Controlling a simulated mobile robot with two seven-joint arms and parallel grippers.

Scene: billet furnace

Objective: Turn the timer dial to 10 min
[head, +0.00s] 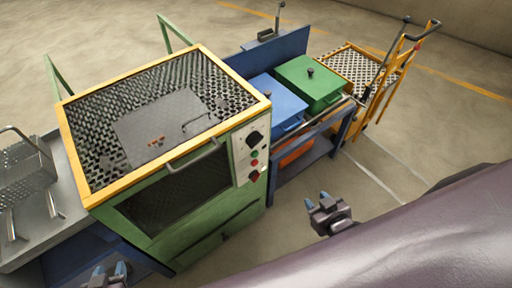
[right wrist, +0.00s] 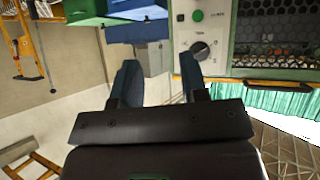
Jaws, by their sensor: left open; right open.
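The green furnace (head: 190,225) has an orange-rimmed mesh top and a pale control panel on its front right. The black timer dial (head: 254,138) sits at the top of that panel; it also shows in the right wrist view (right wrist: 200,50), just beyond one fingertip. Its setting is too small to read. My right gripper (head: 316,199) is open and empty, to the right of the panel and apart from it. In the right wrist view its two blue fingers (right wrist: 160,75) stand apart with nothing between them. My left gripper (head: 110,270) is open at the bottom left edge, below the furnace front.
Red and green buttons (head: 254,163) sit below the dial. A door handle (head: 193,155) sticks out left of the panel. A blue bin (head: 273,98) and a green bin (head: 312,84) stand on a bench to the right. An orange cart (head: 385,85) stands beyond. Floor near my right gripper is clear.

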